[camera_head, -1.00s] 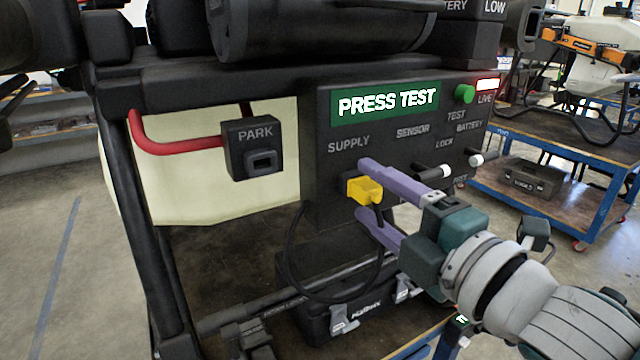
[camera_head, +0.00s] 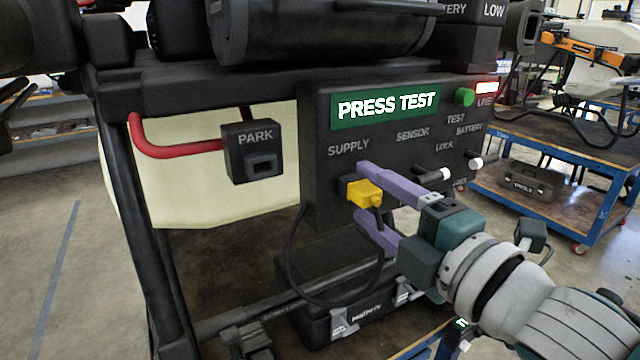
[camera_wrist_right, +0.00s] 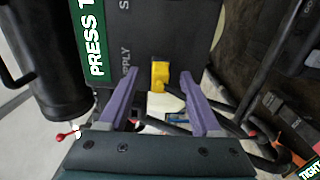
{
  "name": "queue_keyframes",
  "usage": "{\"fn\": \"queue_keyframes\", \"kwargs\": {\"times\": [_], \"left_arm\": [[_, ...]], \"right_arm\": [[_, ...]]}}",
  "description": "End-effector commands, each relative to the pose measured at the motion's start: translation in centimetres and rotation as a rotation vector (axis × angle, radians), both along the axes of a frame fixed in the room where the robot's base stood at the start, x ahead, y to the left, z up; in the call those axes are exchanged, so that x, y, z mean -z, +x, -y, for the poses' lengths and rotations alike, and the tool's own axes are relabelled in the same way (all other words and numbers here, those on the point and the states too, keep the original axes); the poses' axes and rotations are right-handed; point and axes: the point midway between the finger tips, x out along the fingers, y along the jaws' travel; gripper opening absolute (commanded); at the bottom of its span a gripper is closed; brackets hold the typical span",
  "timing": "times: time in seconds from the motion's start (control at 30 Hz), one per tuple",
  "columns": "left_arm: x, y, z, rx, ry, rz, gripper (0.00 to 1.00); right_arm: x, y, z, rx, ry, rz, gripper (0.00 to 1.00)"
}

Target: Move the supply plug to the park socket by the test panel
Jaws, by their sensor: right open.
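The yellow supply plug (camera_head: 365,192) sits at the SUPPLY position on the dark test panel (camera_head: 330,115), with a black cable hanging from it in a loop. In the right wrist view the plug (camera_wrist_right: 159,75) shows ahead, between the spread fingers. My right gripper (camera_head: 372,203) is open, its two purple fingers above and below the plug in the head view; I cannot tell whether they touch it. The black PARK socket (camera_head: 254,151) is left of the panel, its opening empty. My left gripper is not in view.
Two white-tipped levers (camera_head: 440,174) stick out of the panel right of the plug. A red pipe (camera_head: 165,150) runs to the PARK socket. A black case (camera_head: 350,318) lies below. A blue cart (camera_head: 560,190) stands at the right.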

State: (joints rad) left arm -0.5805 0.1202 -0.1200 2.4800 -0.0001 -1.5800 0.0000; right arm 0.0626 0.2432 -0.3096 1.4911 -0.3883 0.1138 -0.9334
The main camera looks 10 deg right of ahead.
Motion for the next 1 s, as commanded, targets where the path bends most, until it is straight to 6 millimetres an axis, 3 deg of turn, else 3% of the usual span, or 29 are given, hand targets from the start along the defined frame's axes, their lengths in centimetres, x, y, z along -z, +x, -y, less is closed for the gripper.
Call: {"fn": "queue_keyframes", "kwargs": {"times": [0.27, 0.83, 1.0], "left_arm": [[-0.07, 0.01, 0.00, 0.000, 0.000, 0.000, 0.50], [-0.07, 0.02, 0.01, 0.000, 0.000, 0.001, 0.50], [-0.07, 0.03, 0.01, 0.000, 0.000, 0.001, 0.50]], "right_arm": [[-0.01, 0.00, 0.00, 0.000, -0.001, 0.000, 0.65], [-0.02, 0.00, 0.01, 0.000, -0.001, 0.000, 0.01], [-0.03, 0.00, 0.01, 0.000, -0.001, 0.000, 0.00]]}}
